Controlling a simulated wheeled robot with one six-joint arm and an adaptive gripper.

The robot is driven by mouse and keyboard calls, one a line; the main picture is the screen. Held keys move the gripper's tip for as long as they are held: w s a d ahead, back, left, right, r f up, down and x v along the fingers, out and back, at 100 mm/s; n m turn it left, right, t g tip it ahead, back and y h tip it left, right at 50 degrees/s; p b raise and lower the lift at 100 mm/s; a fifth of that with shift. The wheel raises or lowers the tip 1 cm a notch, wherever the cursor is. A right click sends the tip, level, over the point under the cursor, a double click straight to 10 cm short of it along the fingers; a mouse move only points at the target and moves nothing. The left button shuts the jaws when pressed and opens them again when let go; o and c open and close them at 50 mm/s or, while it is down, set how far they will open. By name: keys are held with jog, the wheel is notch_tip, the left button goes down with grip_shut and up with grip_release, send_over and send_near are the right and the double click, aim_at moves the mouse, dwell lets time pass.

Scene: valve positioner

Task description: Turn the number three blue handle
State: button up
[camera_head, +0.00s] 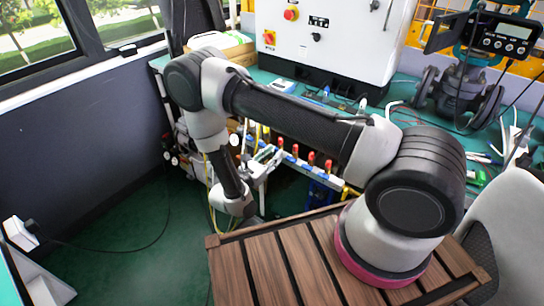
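A row of several small red-topped valves (311,158) runs along a pipe manifold below the bench edge, partly behind my arm. Small blue parts show along the manifold, but they are too small to tell which is a handle or which is number three. My arm reaches left from its base and then bends down. My gripper (264,162) appears as small grey and dark parts left of the red-topped valves. Its fingers are too small and cluttered to tell whether they are open or touching anything.
A green bench carries a white control cabinet (335,35) and, at right, a large valve with a positioner display (505,38). A dark wall with windows stands at left. The green floor (165,240) is mostly clear, with a cable crossing it.

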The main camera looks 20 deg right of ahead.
jog(key=v, duration=1.2)
jog(key=shift+f, duration=0.1)
jog(key=s+d+m+g+h, duration=0.1)
jog(key=s+d+m+g, duration=0.1)
jog(key=s+d+g, duration=0.25)
jog(key=s+d+r+m+y, duration=0.5)
jog(key=d+r+m, duration=0.1)
jog(key=r, duration=0.8)
jog(key=s+d+r+m+g+y, duration=0.1)
jog(key=s+d+r+m+y, duration=0.4)
jog(key=r, duration=0.9)
jog(key=s+d+r+m+y, duration=0.5)
jog(key=d+r+m, duration=0.4)
jog(key=r+m, duration=0.3)
jog(key=shift+r+g+y, duration=0.3)
jog(key=shift+r+g, duration=0.05)
jog(key=shift+r, duration=0.6)
